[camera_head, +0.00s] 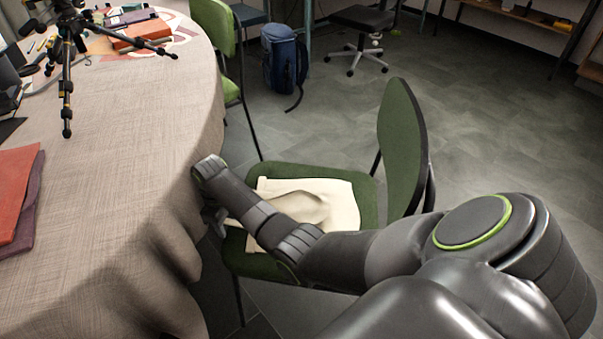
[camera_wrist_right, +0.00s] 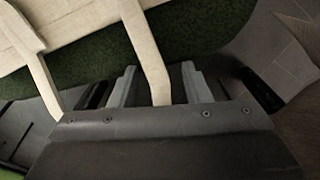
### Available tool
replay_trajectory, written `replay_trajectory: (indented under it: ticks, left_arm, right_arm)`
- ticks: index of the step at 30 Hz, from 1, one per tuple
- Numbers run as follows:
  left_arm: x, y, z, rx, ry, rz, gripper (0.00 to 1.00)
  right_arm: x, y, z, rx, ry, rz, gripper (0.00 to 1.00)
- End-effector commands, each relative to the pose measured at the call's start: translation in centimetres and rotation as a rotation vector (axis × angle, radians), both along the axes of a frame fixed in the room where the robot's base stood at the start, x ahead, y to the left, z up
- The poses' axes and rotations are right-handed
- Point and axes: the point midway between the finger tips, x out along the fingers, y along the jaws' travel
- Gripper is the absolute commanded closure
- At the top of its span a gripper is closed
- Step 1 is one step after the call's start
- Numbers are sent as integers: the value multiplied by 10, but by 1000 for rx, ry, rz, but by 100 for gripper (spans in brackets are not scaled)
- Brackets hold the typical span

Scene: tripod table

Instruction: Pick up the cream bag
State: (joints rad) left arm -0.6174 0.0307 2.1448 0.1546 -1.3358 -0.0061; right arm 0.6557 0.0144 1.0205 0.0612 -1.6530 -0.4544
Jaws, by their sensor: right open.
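The cream bag (camera_head: 325,200) lies flat on the seat of the green chair (camera_head: 367,183), partly hidden behind my right arm. In the right wrist view, the bag (camera_wrist_right: 75,18) fills the upper left, and its handle (camera_wrist_right: 150,65) hangs down over the seat edge. One strand of the handle passes between the two fingers of my right gripper (camera_wrist_right: 160,75); another strand lies left of the fingers. My right gripper (camera_head: 213,217) is open at the chair's front edge, beside the tablecloth. The fingers are not closed on the handle. My left gripper is out of view.
The round table (camera_head: 130,130) with a draped cloth stands close at the left, with a tripod (camera_head: 68,60) and red folders (camera_head: 15,190) on it. A second green chair (camera_head: 218,35), a blue backpack (camera_head: 284,62) and a stool (camera_head: 360,25) stand behind. Floor at the right is clear.

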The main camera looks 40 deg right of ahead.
Motion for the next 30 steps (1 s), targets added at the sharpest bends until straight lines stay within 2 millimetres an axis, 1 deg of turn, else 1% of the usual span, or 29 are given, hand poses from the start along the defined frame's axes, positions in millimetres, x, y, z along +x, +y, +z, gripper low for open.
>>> replay_trajectory:
  ticks: [5,8,15,25,30]
  left_arm:
    - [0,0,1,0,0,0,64]
    - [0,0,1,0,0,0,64]
    - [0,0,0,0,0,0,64]
    - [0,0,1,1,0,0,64]
    - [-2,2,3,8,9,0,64]
  right_arm:
    - [0,0,0,0,0,0,57]
    - [0,0,0,0,0,0,68]
    - [0,0,0,1,1,0,100]
    - [0,0,1,-1,1,0,100]
    - [0,0,6,-1,1,0,100]
